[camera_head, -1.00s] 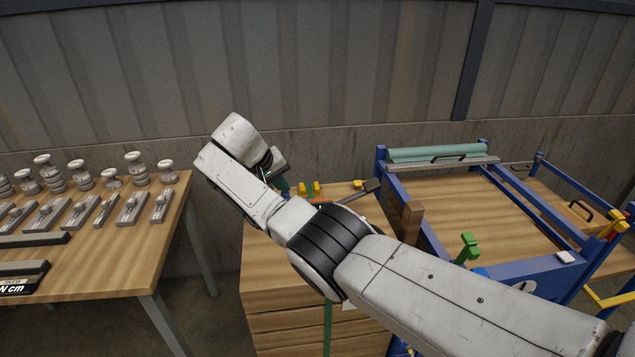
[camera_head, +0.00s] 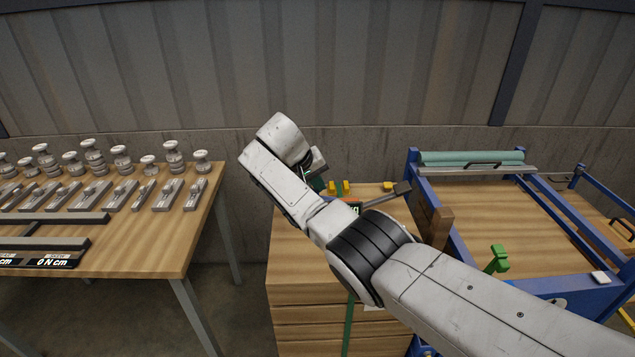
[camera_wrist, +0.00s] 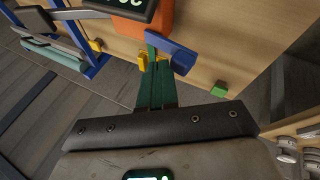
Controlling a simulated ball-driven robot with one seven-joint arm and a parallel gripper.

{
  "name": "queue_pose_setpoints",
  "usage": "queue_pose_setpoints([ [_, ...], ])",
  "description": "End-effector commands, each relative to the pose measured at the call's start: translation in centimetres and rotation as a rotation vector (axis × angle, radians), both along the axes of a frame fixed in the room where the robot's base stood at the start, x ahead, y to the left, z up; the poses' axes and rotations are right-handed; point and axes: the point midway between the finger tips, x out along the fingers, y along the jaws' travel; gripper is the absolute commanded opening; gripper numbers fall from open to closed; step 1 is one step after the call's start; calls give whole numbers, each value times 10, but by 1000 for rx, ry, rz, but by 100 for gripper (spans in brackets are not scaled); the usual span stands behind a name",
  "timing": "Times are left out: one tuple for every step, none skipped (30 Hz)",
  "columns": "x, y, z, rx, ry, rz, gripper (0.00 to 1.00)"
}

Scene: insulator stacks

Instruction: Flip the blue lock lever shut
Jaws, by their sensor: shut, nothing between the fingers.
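In the wrist view a blue lever (camera_wrist: 170,54), a short slanted bar, sits beside an orange box (camera_wrist: 146,24) with a dark display, on the wooden crate top. My gripper (camera_wrist: 153,46) has dark green fingers, shut and empty, their tips right beside the lever's left end. I cannot tell whether they touch it. In the head view my arm covers the lever, and only a little of my gripper (camera_head: 318,184) shows over the crate (camera_head: 300,235).
Yellow blocks (camera_head: 337,187) and a green block (camera_wrist: 219,88) are near the lever. A blue frame (camera_head: 425,185) with a brown block (camera_head: 440,225) and a green handle (camera_head: 497,259) stands right. A table (camera_head: 160,245) with insulators (camera_head: 94,155) stands left, with a gap between.

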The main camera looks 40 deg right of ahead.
Motion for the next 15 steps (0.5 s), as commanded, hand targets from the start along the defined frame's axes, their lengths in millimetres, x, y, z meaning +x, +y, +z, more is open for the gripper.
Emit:
queue_pose_setpoints([
  [0, 0, 2, 0, 0, 0, 0],
  [0, -1, 3, 0, 0, 0, 0],
  [0, -1, 6, 0, 0, 0, 0],
  [0, -2, 9, 0, -1, -1, 0],
  [0, -2, 12, 0, -1, -1, 0],
  [-1, -4, 17, 0, -1, 0, 0],
  [-1, -5, 21, 0, -1, 0, 0],
  [-1, -6, 26, 0, -1, 0, 0],
  [-2, -7, 32, 0, -1, 0, 0],
  [-2, -9, 37, 0, -1, 0, 0],
  [-3, -10, 42, 0, -1, 0, 0],
  [-3, -12, 48, 0, -1, 0, 0],
  [-2, -5, 46, -1, -2, 5, 0],
  [-1, 1, 48, 1, -4, 6, 0],
  [0, 8, 55, 0, -5, 7, 0],
])
